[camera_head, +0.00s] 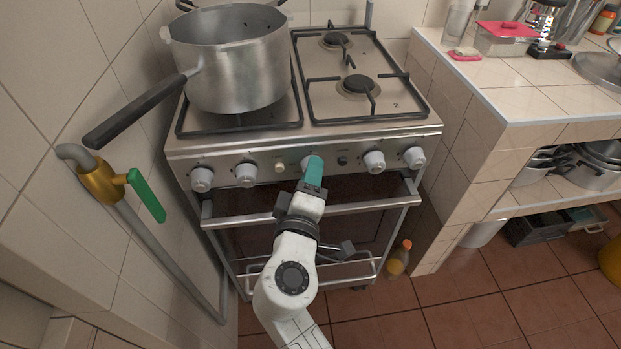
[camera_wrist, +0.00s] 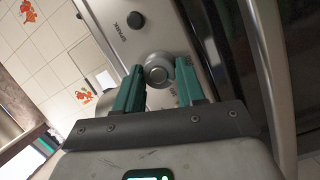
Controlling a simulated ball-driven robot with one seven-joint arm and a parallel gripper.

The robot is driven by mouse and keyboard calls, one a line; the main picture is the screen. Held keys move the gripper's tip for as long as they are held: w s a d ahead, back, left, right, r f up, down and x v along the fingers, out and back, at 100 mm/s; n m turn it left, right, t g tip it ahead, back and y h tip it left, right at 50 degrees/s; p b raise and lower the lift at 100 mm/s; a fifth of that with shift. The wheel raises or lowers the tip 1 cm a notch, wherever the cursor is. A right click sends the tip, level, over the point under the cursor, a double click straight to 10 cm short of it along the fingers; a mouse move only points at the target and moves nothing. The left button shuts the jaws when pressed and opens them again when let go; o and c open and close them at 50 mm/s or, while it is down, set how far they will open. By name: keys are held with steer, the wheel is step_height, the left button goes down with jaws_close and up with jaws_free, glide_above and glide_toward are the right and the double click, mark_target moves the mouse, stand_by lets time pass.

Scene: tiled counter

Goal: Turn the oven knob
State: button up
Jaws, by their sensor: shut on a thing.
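The stove (camera_head: 300,150) has a front panel with several grey-white knobs and a small black button. My gripper (camera_head: 315,166) is at the middle of this panel, with teal fingers. Its fingers are shut on the middle oven knob (camera_head: 311,160), whose upper part shows just above them. In the wrist view, the round grey knob (camera_wrist: 158,69) sits between the tips of the two teal fingers of my gripper (camera_wrist: 160,82). The black button marked SPARK (camera_wrist: 135,20) is beside it. How far the knob is turned cannot be told.
The oven handle bar (camera_head: 385,194) runs below the panel, close to my arm. A large pot (camera_head: 235,60) stands on the left burners, its long handle sticking out left. A gas pipe with a green valve (camera_head: 146,195) is at the left wall. A tiled counter (camera_head: 540,100) stands right.

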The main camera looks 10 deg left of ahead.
stand_by(0.4)
steer(key=o, duration=1.1)
steer(key=shift+c, duration=0.2)
steer(key=s, duration=1)
steer(key=shift+s+a, duration=0.15)
steer(key=shift+s, duration=0.25)
steer(key=shift+r, duration=0.1)
jaws_close()
stand_by(0.4)
